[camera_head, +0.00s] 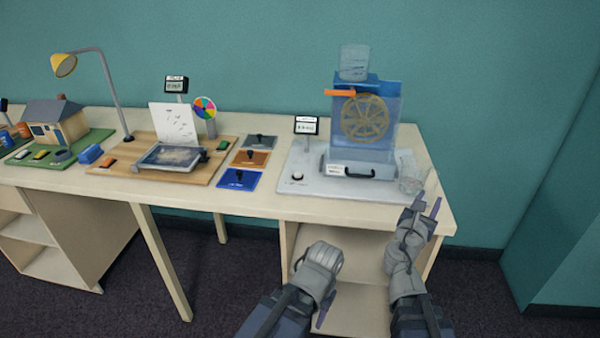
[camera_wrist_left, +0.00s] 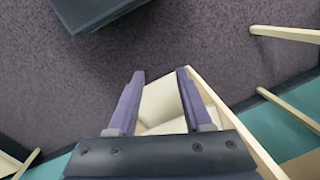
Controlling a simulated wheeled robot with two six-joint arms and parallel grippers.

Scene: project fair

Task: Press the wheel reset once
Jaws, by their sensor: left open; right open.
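The water-wheel exhibit has a gold spoked wheel (camera_head: 365,118) inside a blue see-through housing (camera_head: 396,145) on a pale base board (camera_head: 325,188). My right gripper (camera_head: 428,203) is open and empty at the table's front right edge, right of the board. My left gripper (camera_wrist_left: 160,75) is open and empty, below and in front of the table edge; its fingers are mostly hidden in the head view.
Coloured switch plates (camera_head: 240,180) lie to the left. Open shelves (camera_head: 345,300) are under the table.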

